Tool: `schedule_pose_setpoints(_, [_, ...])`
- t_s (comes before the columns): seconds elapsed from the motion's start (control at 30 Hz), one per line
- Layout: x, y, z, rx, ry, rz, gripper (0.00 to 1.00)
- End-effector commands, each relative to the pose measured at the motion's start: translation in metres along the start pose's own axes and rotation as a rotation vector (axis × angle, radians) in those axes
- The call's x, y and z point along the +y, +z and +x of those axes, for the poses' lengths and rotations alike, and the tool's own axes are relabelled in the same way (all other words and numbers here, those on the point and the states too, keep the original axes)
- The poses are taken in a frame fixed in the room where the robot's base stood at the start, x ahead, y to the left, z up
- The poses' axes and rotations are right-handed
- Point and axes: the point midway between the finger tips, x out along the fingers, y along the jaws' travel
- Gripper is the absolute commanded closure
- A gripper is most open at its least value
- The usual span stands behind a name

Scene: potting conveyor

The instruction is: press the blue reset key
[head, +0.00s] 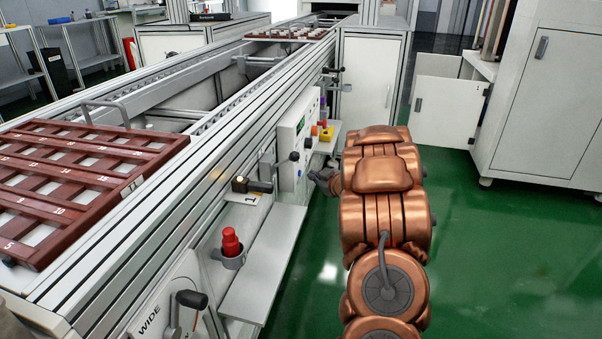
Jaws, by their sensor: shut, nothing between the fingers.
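A white control panel (286,152) with a small greenish display (300,125) is fixed to the side of the conveyor. A small bluish spot (308,142) shows low on its face and may be the blue reset key; it is too small to be sure. My copper arm reaches in from the lower right. My dark gripper (318,177) is shut and empty, in front of and a little below the panel, to the right of it in the picture. Its fingertips are small and partly hidden by my arm. I cannot tell whether they touch anything.
A lever with a black ball (294,156) projects beside the panel. A yellow block (327,134) and small coloured items stand on the shelf beyond. A brown tray (70,170) lies on the conveyor.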

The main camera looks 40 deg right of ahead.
Motion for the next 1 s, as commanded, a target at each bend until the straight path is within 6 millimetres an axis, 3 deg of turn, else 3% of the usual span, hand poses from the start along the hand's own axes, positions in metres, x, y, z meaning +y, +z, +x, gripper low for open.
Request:
schedule_pose_setpoints(0.53, [0.024,0.020,-0.032,0.000,0.002,0.000,1.00])
schedule_pose_setpoints(1.0, [0.025,0.024,-0.034,0.000,0.000,-0.001,1.00])
